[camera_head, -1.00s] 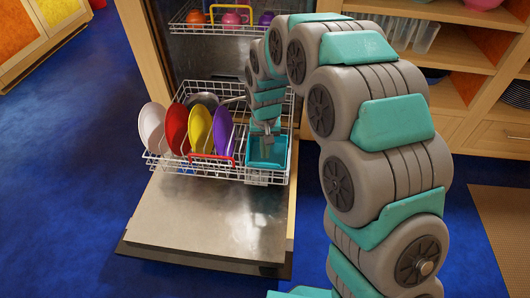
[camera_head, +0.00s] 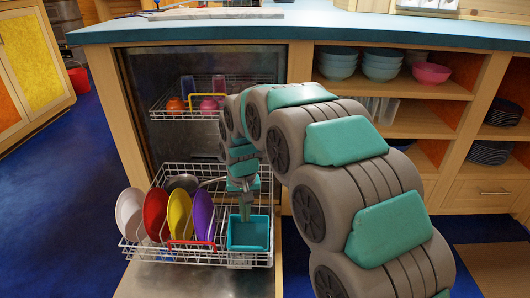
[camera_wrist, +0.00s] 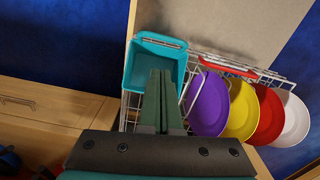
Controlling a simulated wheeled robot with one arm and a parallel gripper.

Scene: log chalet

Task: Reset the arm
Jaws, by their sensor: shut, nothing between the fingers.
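My arm arches from the lower right in the head view, over the open dishwasher. My gripper (camera_head: 245,213) points down at the teal cutlery basket (camera_head: 249,247) in the front right of the lower rack (camera_head: 190,255). In the wrist view the fingers (camera_wrist: 160,98) are together and empty, overlapping the basket (camera_wrist: 156,42) in the picture. Whether the tips are inside the basket or just above it, I cannot tell.
White, red (camera_head: 156,214), yellow and purple (camera_head: 203,215) plates stand in the lower rack, with a pan (camera_head: 182,184) behind. The upper rack (camera_head: 205,108) holds cups. A counter (camera_head: 330,28) runs above; shelves with bowls (camera_head: 383,64) stand right. Blue floor lies open at left.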

